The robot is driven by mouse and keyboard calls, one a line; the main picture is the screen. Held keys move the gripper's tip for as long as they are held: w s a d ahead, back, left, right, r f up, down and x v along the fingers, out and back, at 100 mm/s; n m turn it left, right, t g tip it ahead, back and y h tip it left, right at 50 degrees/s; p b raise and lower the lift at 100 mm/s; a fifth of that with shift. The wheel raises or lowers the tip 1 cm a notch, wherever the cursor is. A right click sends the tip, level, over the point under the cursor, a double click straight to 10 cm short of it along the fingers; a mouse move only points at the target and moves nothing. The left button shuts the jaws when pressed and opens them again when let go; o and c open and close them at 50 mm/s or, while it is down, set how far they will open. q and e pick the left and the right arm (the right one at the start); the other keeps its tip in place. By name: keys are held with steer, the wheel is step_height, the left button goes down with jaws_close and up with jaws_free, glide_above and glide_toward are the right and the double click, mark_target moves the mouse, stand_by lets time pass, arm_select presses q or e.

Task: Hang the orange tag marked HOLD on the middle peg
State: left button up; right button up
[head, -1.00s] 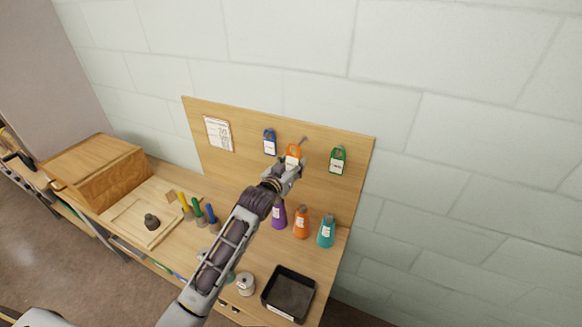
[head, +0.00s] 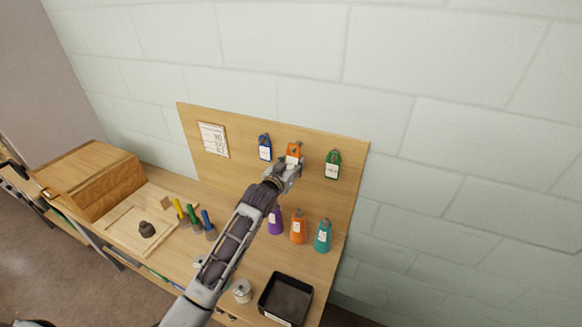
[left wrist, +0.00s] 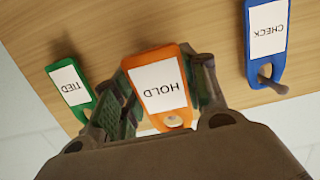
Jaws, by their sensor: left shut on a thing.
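The orange HOLD tag (left wrist: 160,85) is between the two fingers of my left gripper (left wrist: 162,95), its label facing the left wrist camera. In the head view the orange tag (head: 293,149) is at the middle of the pegboard's row, in front of the middle peg's place. My left gripper (head: 292,163) is shut on its lower part. The tag's hole shows something tan in the wrist view; I cannot tell whether that is the peg or the board. My right gripper is not in view.
The blue CHECK tag (head: 265,148) and green TIED tag (head: 332,165) hang on either side on the wooden board (head: 230,170). A black tray (head: 286,298) is at the bench front. A paper chart (head: 213,140) is at left.

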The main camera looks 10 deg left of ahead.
arm_select(q)
steer(key=shift+x, duration=0.95)
steer(key=shift+w+d+f+b, duration=0.15)
steer(key=shift+w+f+b, duration=0.15)
steer(key=shift+w+f, duration=0.2)
steer(key=shift+w, duration=0.1)
steer(key=o, duration=0.9)
steer(key=shift+v, duration=6.05)
